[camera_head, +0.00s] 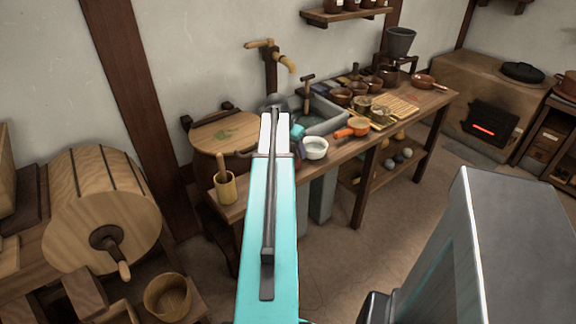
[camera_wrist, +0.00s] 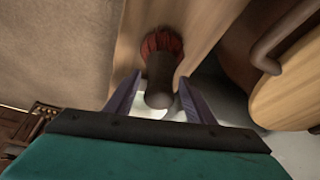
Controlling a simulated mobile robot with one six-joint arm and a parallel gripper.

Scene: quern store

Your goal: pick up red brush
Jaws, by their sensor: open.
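The red brush (camera_wrist: 162,45) shows in the wrist view, at the top centre, with red bristles and a dark handle pointing toward me. It is over or on a strip of light wood. My gripper (camera_wrist: 158,90) is open, with one purple finger on each side of the brush's handle. I cannot tell whether either finger touches it. In the head view my teal arm covers part of the workbench (camera_head: 338,158), and I cannot make out the brush there.
A wooden barrel (camera_head: 90,210) stands at the left.

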